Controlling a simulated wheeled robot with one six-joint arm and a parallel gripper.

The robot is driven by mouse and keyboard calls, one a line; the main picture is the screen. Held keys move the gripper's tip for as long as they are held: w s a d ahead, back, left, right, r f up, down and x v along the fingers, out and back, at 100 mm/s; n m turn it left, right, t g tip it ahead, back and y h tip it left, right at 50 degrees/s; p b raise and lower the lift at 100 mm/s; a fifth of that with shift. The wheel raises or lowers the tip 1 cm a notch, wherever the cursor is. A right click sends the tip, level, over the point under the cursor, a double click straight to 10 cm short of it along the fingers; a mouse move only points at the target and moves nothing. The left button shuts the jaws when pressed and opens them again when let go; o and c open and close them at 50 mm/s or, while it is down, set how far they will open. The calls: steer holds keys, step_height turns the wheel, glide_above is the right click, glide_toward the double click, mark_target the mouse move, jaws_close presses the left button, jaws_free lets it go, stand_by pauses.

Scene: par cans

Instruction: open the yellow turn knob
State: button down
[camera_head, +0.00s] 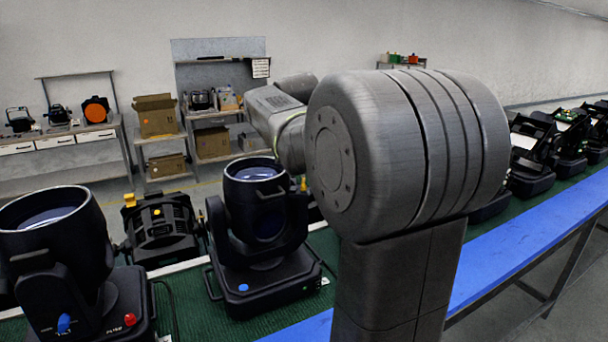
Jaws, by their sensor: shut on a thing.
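A small yellow piece (303,184) shows just right of the middle par can (258,205), at the edge of my large grey arm joint. It may be a turn knob, but I cannot tell its turn position. Another yellow knob-like piece (129,200) stands on top of a black fixture (160,229) at the left, behind the front row. My gripper is not visible; my arm reaches away over the bench, and its big joint hides what lies behind it. Whether anything touches a yellow knob cannot be seen.
A large par can (55,240) with a blue knob (64,323) and a red knob (130,319) stands front left. The middle can has a blue knob (243,287). More fixtures (530,150) line the green bench at right. A blue edge strip (530,238) runs along its front.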

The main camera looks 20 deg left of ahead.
steer(key=shift+m, duration=0.4)
steer(key=c, duration=1.5)
jaws_free()
steer(key=shift+c, duration=0.2)
steer(key=shift+r, duration=0.1)
steer(key=b+v, duration=0.1)
steer(key=v, duration=1.2)
steer(key=shift+s+r, duration=0.15)
steer(key=shift+r, duration=0.15)
steer(key=shift+a+f, duration=0.1)
